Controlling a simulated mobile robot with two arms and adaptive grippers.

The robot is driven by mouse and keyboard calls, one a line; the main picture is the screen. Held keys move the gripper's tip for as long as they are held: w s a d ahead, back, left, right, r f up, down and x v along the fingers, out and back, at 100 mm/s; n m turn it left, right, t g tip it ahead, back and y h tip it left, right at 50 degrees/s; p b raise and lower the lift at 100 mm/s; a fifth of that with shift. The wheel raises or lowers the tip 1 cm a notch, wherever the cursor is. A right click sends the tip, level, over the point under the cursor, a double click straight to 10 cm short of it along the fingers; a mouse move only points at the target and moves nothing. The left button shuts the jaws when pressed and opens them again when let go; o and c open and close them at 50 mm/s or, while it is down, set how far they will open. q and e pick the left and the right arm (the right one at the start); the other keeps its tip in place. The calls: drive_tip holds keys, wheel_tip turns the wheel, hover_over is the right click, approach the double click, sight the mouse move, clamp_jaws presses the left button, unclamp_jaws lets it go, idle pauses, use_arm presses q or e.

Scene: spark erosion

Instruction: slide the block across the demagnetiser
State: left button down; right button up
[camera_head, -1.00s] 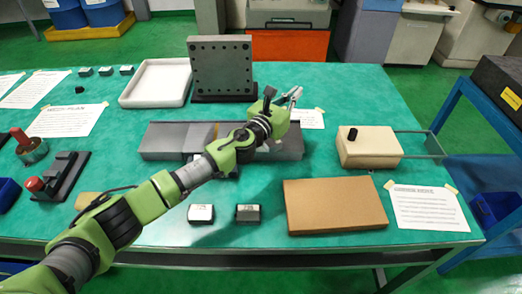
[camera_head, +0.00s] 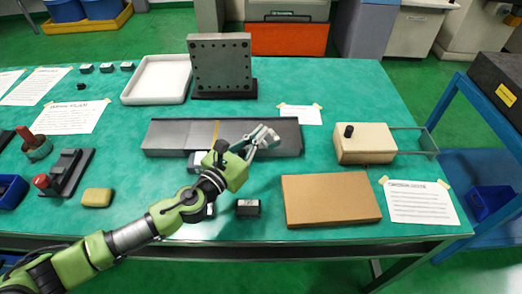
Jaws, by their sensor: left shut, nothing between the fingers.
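A long low grey slab (camera_head: 177,134) with a yellow line across its middle lies mid-table; it looks like the demagnetiser. A small dark block with a pale top (camera_head: 248,208) sits on the green mat in front of it. A second similar block is mostly hidden behind my left arm. My left gripper (camera_head: 268,136) is over the right half of the slab, shut and empty, pointing up and right. I cannot tell whether it touches the slab. The wrist hides part of the slab's front edge and a pale part there. My right gripper is not in view.
A brown flat box (camera_head: 331,199) lies right of the blocks. A beige box with a black knob (camera_head: 364,146) stands behind it. A white tray (camera_head: 157,80) and an upright drilled plate (camera_head: 220,65) stand at the back. Fixtures (camera_head: 67,173) are at left.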

use_arm(q)
drive_tip(key=b, duration=0.4)
approach(270, 140)
drive_tip(key=x, duration=0.4)
drive_tip(key=shift+w+d+f, duration=0.1)
drive_tip(key=shift+d+f, duration=0.05)
drive_tip(key=shift+f, duration=0.15)
drive_tip(key=shift+w+d+r+p, duration=0.15)
drive_tip(key=shift+w+r+p, duration=0.1)
drive_tip(key=shift+r+p, duration=0.15)
drive_tip(key=shift+w+d+f, duration=0.15)
drive_tip(key=shift+w, duration=0.05)
drive_tip(key=x, duration=0.5)
drive_tip(key=shift+s, duration=0.1)
